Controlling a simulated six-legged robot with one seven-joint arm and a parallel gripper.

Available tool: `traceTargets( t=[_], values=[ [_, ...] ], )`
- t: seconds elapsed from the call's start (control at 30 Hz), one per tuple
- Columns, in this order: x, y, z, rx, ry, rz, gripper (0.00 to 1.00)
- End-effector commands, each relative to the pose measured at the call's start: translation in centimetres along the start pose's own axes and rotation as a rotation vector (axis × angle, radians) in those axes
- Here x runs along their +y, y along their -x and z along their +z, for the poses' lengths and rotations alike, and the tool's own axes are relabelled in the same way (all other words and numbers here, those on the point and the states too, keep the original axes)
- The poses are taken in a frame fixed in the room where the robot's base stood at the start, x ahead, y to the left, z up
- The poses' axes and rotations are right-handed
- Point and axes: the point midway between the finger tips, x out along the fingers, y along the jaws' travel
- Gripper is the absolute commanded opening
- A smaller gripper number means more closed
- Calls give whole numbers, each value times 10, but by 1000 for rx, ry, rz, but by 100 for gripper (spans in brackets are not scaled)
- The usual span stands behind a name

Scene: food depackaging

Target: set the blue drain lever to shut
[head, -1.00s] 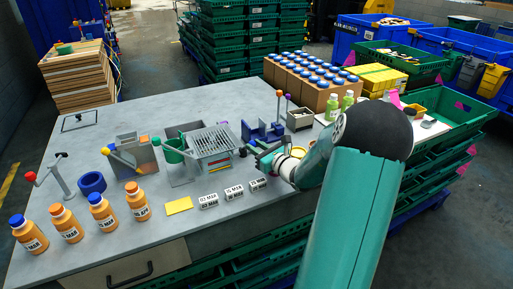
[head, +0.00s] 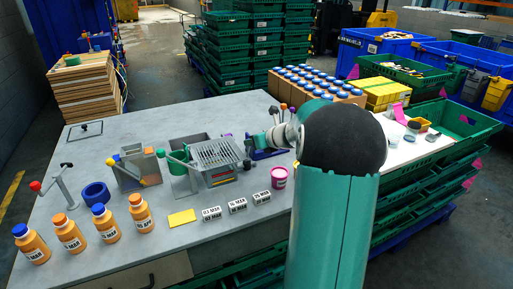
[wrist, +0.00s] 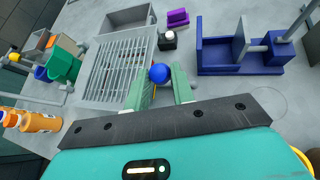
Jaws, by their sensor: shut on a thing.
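The blue drain lever shows as a round blue knob (wrist: 159,73) in the wrist view, close to the edge of the grey slotted grate (wrist: 118,72). My gripper (wrist: 163,78) has a green finger on each side of the knob and is shut on it. The lever's stem and its pivot are mostly hidden, so its angle is hard to tell. In the head view the grate (head: 217,154) stands mid-table, and my arm reaches in from the right to its right side.
A blue fixture (wrist: 240,58) stands to the right in the wrist view. In the head view, a green cup (head: 178,162) stands left of the grate. A pink tub (head: 279,177), white labelled blocks (head: 237,205) and orange bottles (head: 141,213) stand nearer the front.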

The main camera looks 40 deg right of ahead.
Motion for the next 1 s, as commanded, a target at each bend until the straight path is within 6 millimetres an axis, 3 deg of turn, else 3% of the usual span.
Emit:
traceTargets(
  t=[0.17, 0.5, 1.0],
  values=[
    [-2, -9, 14, 96, -23, 3, 0],
    [-8, -23, 30, 88, -28, 2, 0],
    [-10, -30, 38, 83, -27, 0, 0]
  ],
)
